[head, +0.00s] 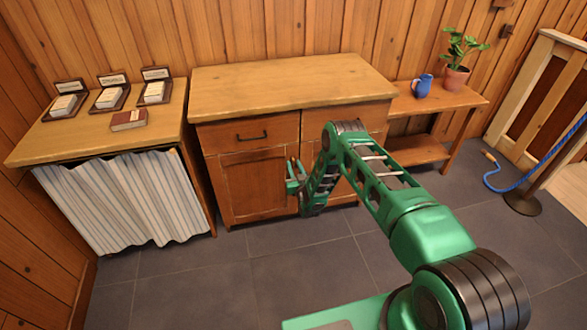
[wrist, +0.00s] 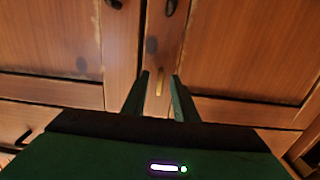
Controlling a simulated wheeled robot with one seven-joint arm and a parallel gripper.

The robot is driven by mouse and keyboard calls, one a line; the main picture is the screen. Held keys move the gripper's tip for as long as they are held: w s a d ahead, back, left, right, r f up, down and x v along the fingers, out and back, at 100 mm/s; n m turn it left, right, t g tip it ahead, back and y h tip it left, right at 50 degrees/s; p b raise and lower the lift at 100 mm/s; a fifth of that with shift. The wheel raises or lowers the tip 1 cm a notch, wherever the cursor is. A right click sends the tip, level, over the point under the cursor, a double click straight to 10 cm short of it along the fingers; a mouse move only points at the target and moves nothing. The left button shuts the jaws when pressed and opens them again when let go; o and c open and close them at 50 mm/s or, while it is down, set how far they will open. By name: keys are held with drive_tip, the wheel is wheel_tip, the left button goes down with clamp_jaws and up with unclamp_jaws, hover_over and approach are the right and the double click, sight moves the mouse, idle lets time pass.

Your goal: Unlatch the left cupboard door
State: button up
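The cupboard (head: 255,185) stands against the wall, with a drawer above its left door (head: 252,185). My gripper (head: 296,170) is in front of this door's right edge, near the middle of the cupboard. In the wrist view, which appears upside down against the head view, my gripper (wrist: 160,77) is open, its two fingers apart. A small upright brass-coloured piece (wrist: 158,81), perhaps the latch, shows between the fingertips on the door's edge strip. I cannot tell whether they touch it. Two dark knobs (wrist: 170,7) (wrist: 113,4) show at the top edge. My arm hides most of the right door.
A curtained table (head: 125,200) with several small cards or boxes stands at the left. A low bench (head: 455,100) with a blue jug (head: 422,86) and potted plant (head: 457,75) is at the right. A blue rope (head: 525,180) hangs from a post. The tiled floor in front is clear.

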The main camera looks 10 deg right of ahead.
drive_tip(key=s, duration=1)
drive_tip(key=shift+s, duration=0.3)
drive_tip(key=shift+f, duration=0.1)
drive_tip(key=w+d+r+g, duration=0.2)
drive_tip(key=w+d+r, duration=0.15)
drive_tip(key=r, duration=0.45)
drive_tip(key=w+d+r+g, duration=0.25)
drive_tip(key=d+r, duration=0.25)
drive_tip(key=r, duration=0.3)
drive_tip(key=s+d+r+g+h, duration=0.1)
drive_tip(key=s+d+r+g, duration=0.1)
drive_tip(key=s+d+r, duration=0.4)
drive_tip(key=s+d+r+g+h, duration=0.1)
drive_tip(key=s+d+r+g, duration=0.25)
drive_tip(key=r, duration=0.55)
drive_tip(key=s+d+r+m+g, duration=0.2)
drive_tip(key=s+r, duration=0.3)
drive_tip(key=s, duration=0.7)
drive_tip(key=s+d+r+m+g, duration=0.25)
drive_tip(key=s+r, duration=0.35)
drive_tip(key=s, duration=0.6)
drive_tip(key=s+a+r+m+g+y, duration=0.1)
drive_tip(key=s+a+r, duration=0.1)
drive_tip(key=s, duration=1)
drive_tip(key=s+a+r+g+y, duration=0.1)
drive_tip(key=s+a+r+g, duration=0.1)
drive_tip(key=s, duration=1.1)
drive_tip(key=shift+s+a+m, duration=0.15)
drive_tip(key=shift+a+m, duration=0.2)
drive_tip(key=shift+a, duration=0.35)
